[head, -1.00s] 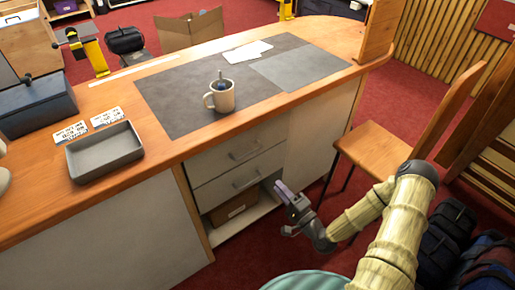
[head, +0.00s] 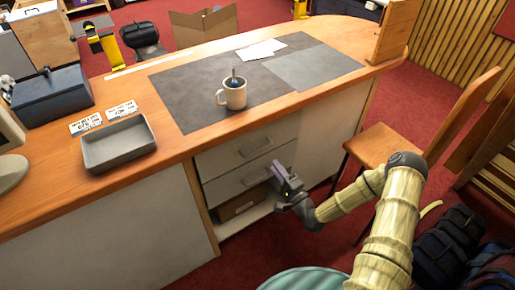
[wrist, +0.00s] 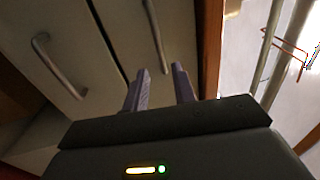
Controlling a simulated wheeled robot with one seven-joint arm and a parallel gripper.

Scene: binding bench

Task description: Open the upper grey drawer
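The upper grey drawer (head: 235,152) is shut in the bench front, with a bar handle (head: 257,148). The lower drawer (head: 226,187) below it is also shut. My gripper (head: 278,172) is just in front of the drawer fronts, at their right side in the head view. In the wrist view the two purple fingers (wrist: 161,85) are apart with nothing between them. The upper drawer's handle (wrist: 155,35) lies ahead of the fingers, apart from them as far as I can tell. The lower handle (wrist: 58,65) is to the left there.
The wooden bench top (head: 180,148) overhangs the drawers; its edge (wrist: 210,45) shows beside the upper drawer in the wrist view. An open shelf with a cardboard box (head: 240,203) is below. A chair (head: 385,145) stands right of my gripper. A mug (head: 234,97) and grey tray (head: 118,146) are on top.

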